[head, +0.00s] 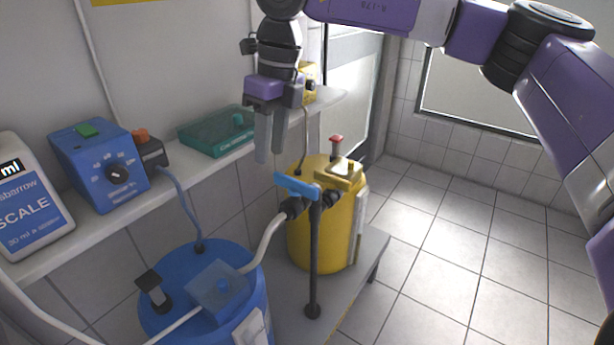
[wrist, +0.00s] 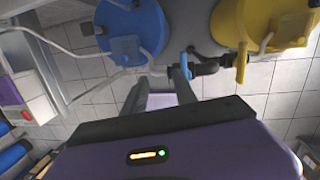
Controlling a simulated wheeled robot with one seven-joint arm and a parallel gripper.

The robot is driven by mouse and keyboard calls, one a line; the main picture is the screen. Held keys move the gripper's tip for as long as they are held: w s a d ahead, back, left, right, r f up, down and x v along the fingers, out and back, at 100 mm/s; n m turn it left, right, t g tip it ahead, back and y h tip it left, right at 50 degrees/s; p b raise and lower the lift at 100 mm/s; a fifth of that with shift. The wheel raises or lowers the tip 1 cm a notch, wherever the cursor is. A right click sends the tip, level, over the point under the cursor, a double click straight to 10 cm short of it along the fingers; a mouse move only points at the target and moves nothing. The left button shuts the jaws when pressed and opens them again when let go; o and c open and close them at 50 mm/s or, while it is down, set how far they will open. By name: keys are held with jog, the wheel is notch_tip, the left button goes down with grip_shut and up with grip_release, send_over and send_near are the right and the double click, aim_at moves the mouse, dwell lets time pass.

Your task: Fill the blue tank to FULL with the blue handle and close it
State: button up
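The blue handle (head: 295,186) is a flat lever on a black valve atop a dark upright post, between the two tanks. It also shows in the wrist view (wrist: 183,66), just beyond the finger tips. The blue tank (head: 190,262) stands at the lower left with a white strip on its side, partly cut off, so its level cannot be read. It shows at the top of the wrist view (wrist: 148,30). My gripper (head: 270,158) is above and slightly left of the handle, fingers pointing down, apart and empty. Its fingers also show in the wrist view (wrist: 162,80).
A yellow tank (head: 318,235) stands right behind the valve. The dark post (head: 314,260) rises from the grey platform (head: 285,315). Hoses run from the valve. A wall shelf (head: 70,245) holds a scale bottle (head: 30,200), a blue dial box (head: 98,165) and a teal box (head: 215,135). Tiled floor is clear at right.

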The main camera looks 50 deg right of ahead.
aim_at(295, 180)
jog(key=shift+m+g+h, duration=0.4)
jog(key=shift+g+h, duration=0.1)
jog(key=shift+h, duration=0.2)
jog(key=d, duration=0.1)
jog(key=s+d, duration=0.1)
jog(key=d, duration=0.1)
jog(key=shift+s+d+f, duration=0.25)
jog(key=shift+s+d, duration=0.05)
jog(key=shift+s, duration=0.1)
jog(key=shift+s+d+f, duration=0.15)
jog(key=shift+s, duration=0.1)
notch_tip(295, 180, down, 8)
jog(key=shift+r, duration=0.2)
grip_shut()
